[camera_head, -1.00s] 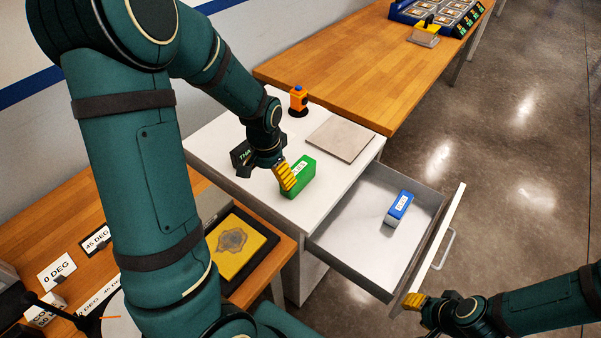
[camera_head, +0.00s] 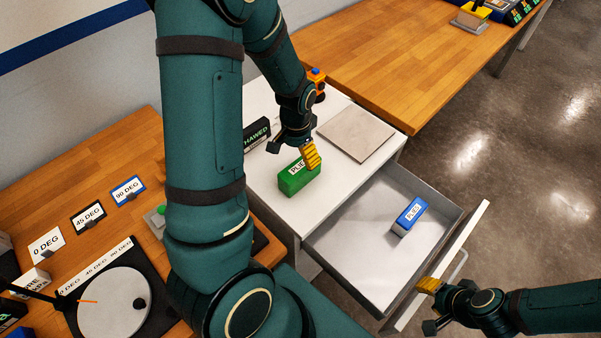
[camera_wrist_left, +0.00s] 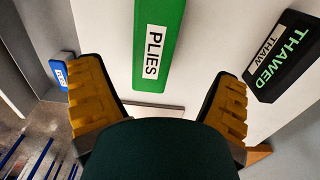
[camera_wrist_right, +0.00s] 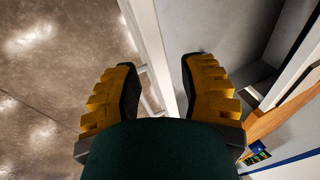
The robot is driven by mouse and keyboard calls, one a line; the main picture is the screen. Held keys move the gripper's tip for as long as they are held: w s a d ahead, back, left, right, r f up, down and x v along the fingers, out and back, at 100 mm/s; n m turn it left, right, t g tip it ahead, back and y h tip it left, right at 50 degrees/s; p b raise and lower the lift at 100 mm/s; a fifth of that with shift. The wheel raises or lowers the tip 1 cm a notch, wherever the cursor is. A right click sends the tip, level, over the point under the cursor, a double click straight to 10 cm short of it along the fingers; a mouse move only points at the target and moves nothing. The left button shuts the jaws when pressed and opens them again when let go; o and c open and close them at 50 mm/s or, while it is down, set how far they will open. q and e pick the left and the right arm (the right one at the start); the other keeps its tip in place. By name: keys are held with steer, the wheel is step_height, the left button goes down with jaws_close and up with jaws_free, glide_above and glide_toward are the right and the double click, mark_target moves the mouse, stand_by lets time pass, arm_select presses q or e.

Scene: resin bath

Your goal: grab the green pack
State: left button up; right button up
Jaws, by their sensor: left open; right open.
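The green pack (camera_head: 297,180), labelled PLIES, lies on the white cabinet top near its front edge. It also shows in the left wrist view (camera_wrist_left: 157,45), ahead of the fingertips and between their lines. My left gripper (camera_head: 311,155) is at the pack's far right end in the head view; in its wrist view the yellow fingers (camera_wrist_left: 158,95) are spread, with nothing between them. My right gripper (camera_head: 429,286) is open and empty beside the drawer front; its fingers straddle the drawer's front panel in the right wrist view (camera_wrist_right: 160,80).
The open drawer (camera_head: 345,240) holds a blue pack (camera_head: 409,216). A grey square plate (camera_head: 357,133), an orange device (camera_head: 317,84) and a black THAWED sign (camera_head: 256,135) are on the cabinet top. A wooden bench (camera_head: 400,60) stands behind, another at left with angle signs (camera_head: 128,190).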

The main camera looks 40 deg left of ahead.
mark_target(300, 166)
arm_select(q)
steer(key=shift+w+f, duration=0.1)
steer(key=shift+f, duration=0.65)
steer(key=shift+d+f, duration=0.15)
steer(key=shift+f, duration=0.6)
steer(key=f, duration=0.4)
steer(key=shift+d+f, duration=0.2)
steer(key=shift+d, duration=0.05)
steer(key=c, duration=1.4)
steer(key=shift+o, duration=0.2)
